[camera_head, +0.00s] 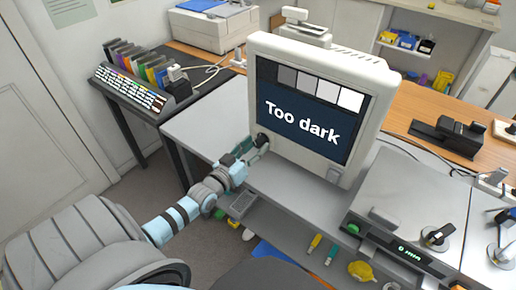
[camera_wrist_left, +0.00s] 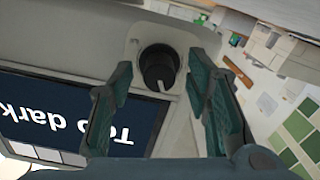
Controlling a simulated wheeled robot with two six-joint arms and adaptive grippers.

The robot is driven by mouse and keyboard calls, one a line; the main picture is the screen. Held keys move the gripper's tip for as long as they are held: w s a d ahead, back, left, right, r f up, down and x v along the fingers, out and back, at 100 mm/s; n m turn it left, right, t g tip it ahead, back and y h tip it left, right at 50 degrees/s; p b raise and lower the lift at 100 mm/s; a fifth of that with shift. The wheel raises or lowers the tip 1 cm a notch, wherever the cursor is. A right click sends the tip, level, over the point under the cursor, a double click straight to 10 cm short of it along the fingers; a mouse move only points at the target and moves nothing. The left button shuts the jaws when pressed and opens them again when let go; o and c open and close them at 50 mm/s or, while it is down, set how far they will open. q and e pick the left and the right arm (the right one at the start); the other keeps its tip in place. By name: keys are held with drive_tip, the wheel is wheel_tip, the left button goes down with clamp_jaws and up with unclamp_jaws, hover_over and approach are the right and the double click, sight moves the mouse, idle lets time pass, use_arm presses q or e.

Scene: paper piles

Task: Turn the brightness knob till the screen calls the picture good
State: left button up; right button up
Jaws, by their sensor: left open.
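The cream monitor (camera_head: 372,68) stands on the grey desk, and its screen (camera_head: 310,141) reads "Too dark" under a row of grey shades running from black to white. The black round brightness knob (camera_wrist_left: 158,66) sits on the monitor's bezel with a pale pointer mark. My left gripper (camera_head: 262,142) is at the lower left corner of the monitor. In the left wrist view its open fingers (camera_wrist_left: 160,76) show on either side of the knob, with a gap on both sides. The head view mostly hides the knob behind the gripper.
A grey box with a green-lit display (camera_head: 408,249) stands right of the monitor. A rack of colourful folders (camera_head: 140,68) and a printer (camera_head: 213,25) stand behind at left. A lower shelf holds a yellow item (camera_head: 361,271) and markers. Desk left of the monitor is clear.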

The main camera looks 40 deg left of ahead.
use_arm(q)
drive_tip(key=shift+w, duration=0.8)
clamp_jaws()
